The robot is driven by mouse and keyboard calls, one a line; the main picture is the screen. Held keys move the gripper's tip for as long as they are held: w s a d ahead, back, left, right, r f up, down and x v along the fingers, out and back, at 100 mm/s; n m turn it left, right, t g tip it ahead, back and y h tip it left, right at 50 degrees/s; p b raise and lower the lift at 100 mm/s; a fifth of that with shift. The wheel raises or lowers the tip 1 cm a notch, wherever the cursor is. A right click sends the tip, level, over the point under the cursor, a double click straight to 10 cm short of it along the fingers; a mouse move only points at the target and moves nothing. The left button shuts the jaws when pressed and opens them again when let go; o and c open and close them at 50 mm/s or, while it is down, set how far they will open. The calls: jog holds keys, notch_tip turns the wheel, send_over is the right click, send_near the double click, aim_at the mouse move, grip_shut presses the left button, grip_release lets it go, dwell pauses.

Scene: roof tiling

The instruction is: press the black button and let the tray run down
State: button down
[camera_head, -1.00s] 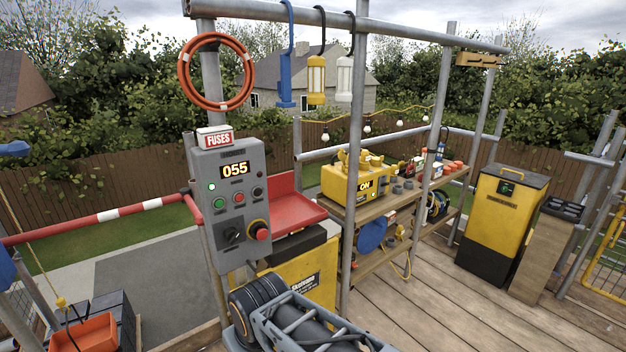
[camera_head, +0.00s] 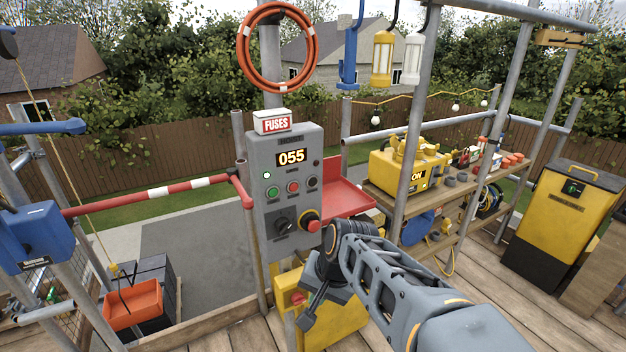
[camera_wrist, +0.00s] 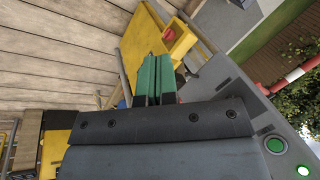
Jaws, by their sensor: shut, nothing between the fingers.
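The grey control panel (camera_head: 262,215) has a display reading 055. Its black button (camera_head: 312,182) is at the right of a row, beside a red and a green button (camera_head: 273,192). The green button also shows in the wrist view (camera_wrist: 275,145); the black one is not visible there. An orange tray (camera_head: 133,305) with a rope above it is at lower left, by dark stacked blocks. My gripper (camera_head: 303,324) is below the panel, angled downward, apart from the buttons. Its green fingers (camera_wrist: 156,62) are together and empty in the wrist view.
A red emergency knob (camera_head: 312,225) and a black rotary switch (camera_head: 285,222) sit low on the panel. A red shelf (camera_head: 345,197) is behind it. A yellow cabinet (camera_head: 345,328) stands below. A scaffold pole (camera_head: 413,130) and a red-white rail (camera_head: 150,193) flank the panel.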

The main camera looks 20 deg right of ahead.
aim_at(313, 182)
jog(key=w+d+r+m+t+y+p, duration=0.1)
jog(key=w+d+r+m+t+y, duration=0.2)
jog(key=m, duration=0.8)
jog(key=w+d+r+m+t+y+p, duration=0.2)
jog(key=w+d+r+m+t+y, duration=0.1)
jog(key=w+d+r+m, duration=0.3)
jog(key=w+d+m, duration=0.2)
jog(key=w+m, duration=0.2)
jog(key=m, duration=0.1)
jog(key=shift+d+r+m, duration=0.3)
jog(key=shift+d+r, duration=0.1)
jog(key=shift+w, duration=0.2)
jog(key=w+a+p, duration=0.1)
jog(key=w, duration=0.7)
jog(key=shift+w, duration=0.3)
jog(key=shift+w+p, duration=0.1)
jog(key=shift+p, duration=0.3)
jog(key=shift+w, duration=0.3)
